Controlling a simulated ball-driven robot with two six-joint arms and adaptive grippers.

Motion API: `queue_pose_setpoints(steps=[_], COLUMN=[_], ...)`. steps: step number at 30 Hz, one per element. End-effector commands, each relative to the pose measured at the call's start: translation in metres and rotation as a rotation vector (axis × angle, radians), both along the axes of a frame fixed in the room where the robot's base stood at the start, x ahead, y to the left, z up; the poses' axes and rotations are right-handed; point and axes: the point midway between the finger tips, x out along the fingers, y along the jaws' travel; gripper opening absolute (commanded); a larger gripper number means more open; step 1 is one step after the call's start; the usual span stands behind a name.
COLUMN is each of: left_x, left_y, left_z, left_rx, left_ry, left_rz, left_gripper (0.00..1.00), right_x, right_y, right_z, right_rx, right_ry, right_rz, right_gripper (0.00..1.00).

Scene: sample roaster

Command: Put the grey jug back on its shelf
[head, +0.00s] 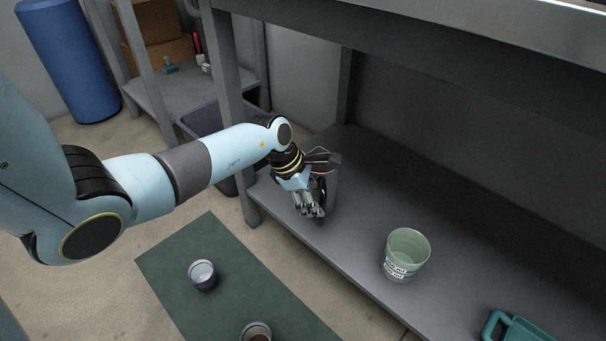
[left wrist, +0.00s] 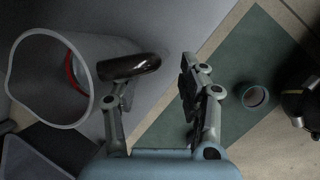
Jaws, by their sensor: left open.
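The grey jug (head: 333,187) stands on the grey lower shelf (head: 352,246), near its left end and partly hidden by my left gripper (head: 311,207). In the left wrist view the jug (left wrist: 40,85) is at the left, its wide mouth towards the camera and its dark handle (left wrist: 130,66) pointing right. My left gripper also shows there (left wrist: 155,84), its two fingers apart. The handle lies close to the left finger's tip; whether they touch I cannot tell. My right gripper is not in view.
A pale green labelled pot (head: 407,254) and a teal handled container (head: 518,329) stand farther right on the shelf. Cups (head: 203,275) stand on the green floor mat (head: 215,240). A shelf post (head: 232,110) and a dark bin (head: 200,122) are behind my left arm.

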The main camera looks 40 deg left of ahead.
Motion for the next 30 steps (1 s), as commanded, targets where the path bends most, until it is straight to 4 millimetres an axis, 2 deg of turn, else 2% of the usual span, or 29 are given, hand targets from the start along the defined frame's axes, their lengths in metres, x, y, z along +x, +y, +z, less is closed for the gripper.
queue_pose_setpoints(steps=[1,3,9,17,20,23,24,26,28,30], left_x=[-0.002,-0.007,-0.019,-0.025,-0.021,-0.008,-0.002,0.007,0.01,0.003], left_y=[0.004,0.008,0.017,0.019,0.004,-0.031,-0.044,-0.056,-0.051,-0.028], left_z=[0.02,0.035,0.064,0.073,0.077,0.097,0.111,0.139,0.169,0.187], left_rx=[0.002,0.002,0.001,-0.005,-0.082,-0.303,-0.433,-0.661,-0.943,-1.208], left_ry=[-0.008,-0.008,-0.004,-0.002,-0.047,-0.157,-0.208,-0.278,-0.33,-0.346], left_rz=[0.0,0.0,0.0,0.003,0.057,0.227,0.338,0.549,0.847,1.178], left_gripper=[0.42,0.42,0.42,0.42,0.42,0.42,0.42,0.42,0.42,0.42], right_x=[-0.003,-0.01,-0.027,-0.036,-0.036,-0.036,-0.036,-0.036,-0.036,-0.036], right_y=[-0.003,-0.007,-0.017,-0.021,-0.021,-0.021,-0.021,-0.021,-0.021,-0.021], right_z=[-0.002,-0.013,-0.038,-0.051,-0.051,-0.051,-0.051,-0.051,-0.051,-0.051], right_rx=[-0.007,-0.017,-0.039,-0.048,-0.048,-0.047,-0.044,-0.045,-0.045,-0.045], right_ry=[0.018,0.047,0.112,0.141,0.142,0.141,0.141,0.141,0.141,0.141], right_rz=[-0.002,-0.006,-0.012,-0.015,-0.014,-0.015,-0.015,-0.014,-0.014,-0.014], right_gripper=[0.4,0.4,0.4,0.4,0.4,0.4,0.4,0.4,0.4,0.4])
